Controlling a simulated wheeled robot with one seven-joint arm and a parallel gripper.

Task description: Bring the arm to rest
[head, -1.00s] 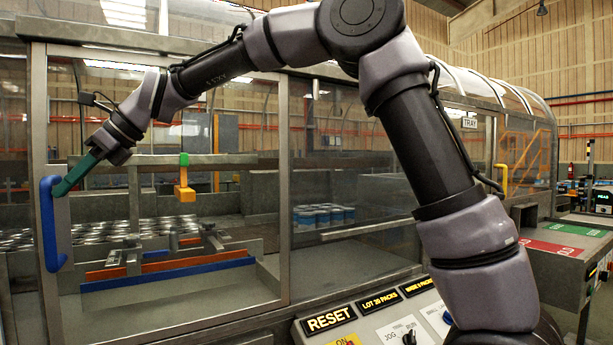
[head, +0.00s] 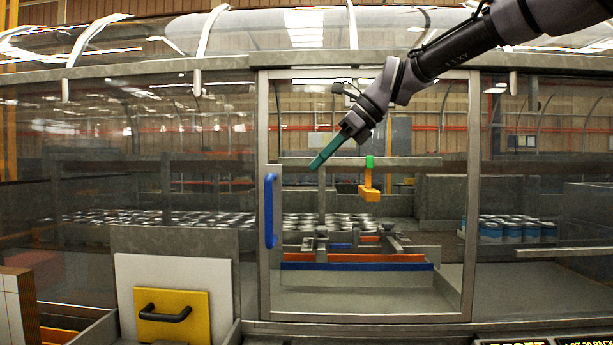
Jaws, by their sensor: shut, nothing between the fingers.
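My gripper (head: 318,162) has green fingers and hangs in front of the glass panel, pointing down and to the left. It is shut and empty. It is apart from the blue handle (head: 270,210) on the left frame of the sliding glass door (head: 262,120), above and to the right of it in the picture. My arm comes in from the top right corner. The door looks closed, but I cannot tell for certain.
Behind the glass are rows of cans (head: 110,217), a blue-edged guide (head: 356,267), an orange block with a green top (head: 369,192) and blue packs (head: 505,230). A yellow panel with a black handle (head: 165,314) stands at the lower left. A lit RESET panel (head: 515,342) shows at the bottom right.

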